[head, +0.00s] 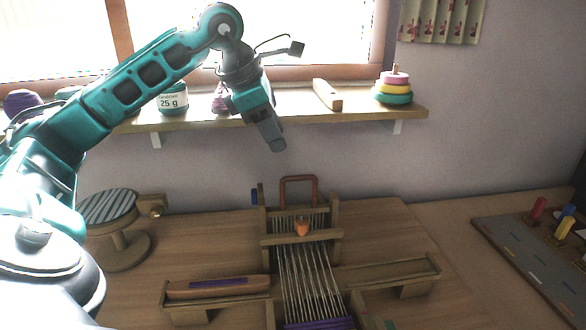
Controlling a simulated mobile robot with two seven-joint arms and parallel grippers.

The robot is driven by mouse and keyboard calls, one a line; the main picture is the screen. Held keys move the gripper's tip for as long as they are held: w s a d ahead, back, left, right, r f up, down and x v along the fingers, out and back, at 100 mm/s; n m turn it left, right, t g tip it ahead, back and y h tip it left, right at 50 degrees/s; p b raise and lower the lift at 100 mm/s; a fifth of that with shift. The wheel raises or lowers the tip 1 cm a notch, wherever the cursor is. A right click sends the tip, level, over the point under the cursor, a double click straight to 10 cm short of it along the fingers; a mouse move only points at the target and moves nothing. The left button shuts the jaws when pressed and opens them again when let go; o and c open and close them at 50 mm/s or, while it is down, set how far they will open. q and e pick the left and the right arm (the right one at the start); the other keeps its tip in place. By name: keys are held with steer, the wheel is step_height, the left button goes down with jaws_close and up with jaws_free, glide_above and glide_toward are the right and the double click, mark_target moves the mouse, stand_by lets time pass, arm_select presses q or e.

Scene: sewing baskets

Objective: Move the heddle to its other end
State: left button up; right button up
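A wooden loom stands on the table at the lower middle, with pale warp threads (305,275) running front to back and purple weaving (318,323) at its near end. The heddle seems to be the wooden crossbar (275,238) with an orange knob (302,228), lying across the threads near the loom's far end. A reddish-brown handle-like arch (299,180) stands behind it. My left gripper (277,146) hangs above and behind the loom, in front of the shelf, apart from the heddle. Its fingers overlap from this side, so its opening is hidden. My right gripper is out of view.
A shelf (350,113) under the window holds a labelled jar (173,100), a wooden block (327,94) and a ring stacker (394,88). A boat-shaped wooden shuttle (218,286) lies left of the threads. A round striped-top stand (108,207) is further left. A grey board (530,255) with coloured pegs lies right.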

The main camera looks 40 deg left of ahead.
mark_target(293, 178)
arm_select(q)
steer(key=x, duration=1)
steer(key=shift+b, duration=0.35)
steer(key=shift+r, duration=0.1)
jaws_close()
